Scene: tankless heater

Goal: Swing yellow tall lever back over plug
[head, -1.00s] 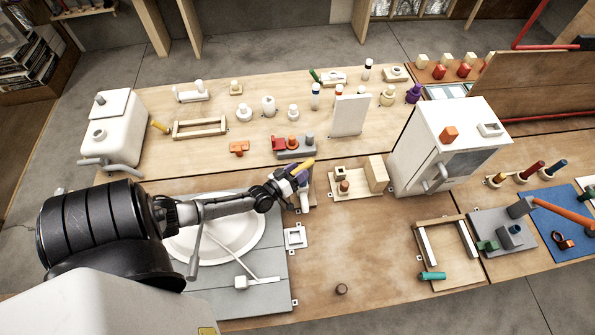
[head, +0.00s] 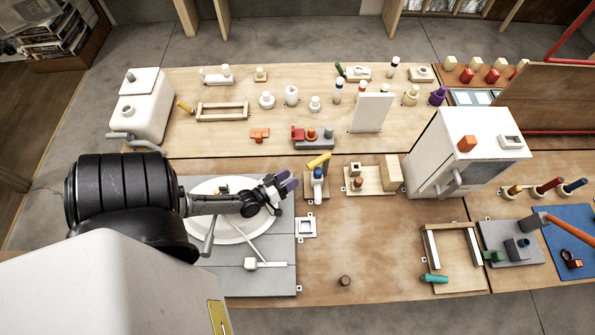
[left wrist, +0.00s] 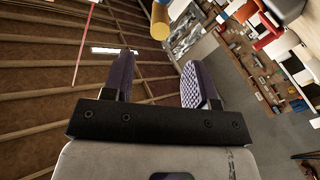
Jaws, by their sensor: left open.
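My left gripper (head: 287,183) has purple fingers and is open and empty, just left of the fixture and apart from the lever. In the left wrist view a yellow cylinder end (left wrist: 160,22) shows beyond the open fingers (left wrist: 158,82). My right gripper is not in view.
Right of the fixture is a wooden block stand (head: 391,173). A red and grey piece (head: 312,137) sits just behind. The round white plate (head: 225,228) lies under my left arm. A white cabinet (head: 465,150) stands farther right. The table front centre is mostly clear.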

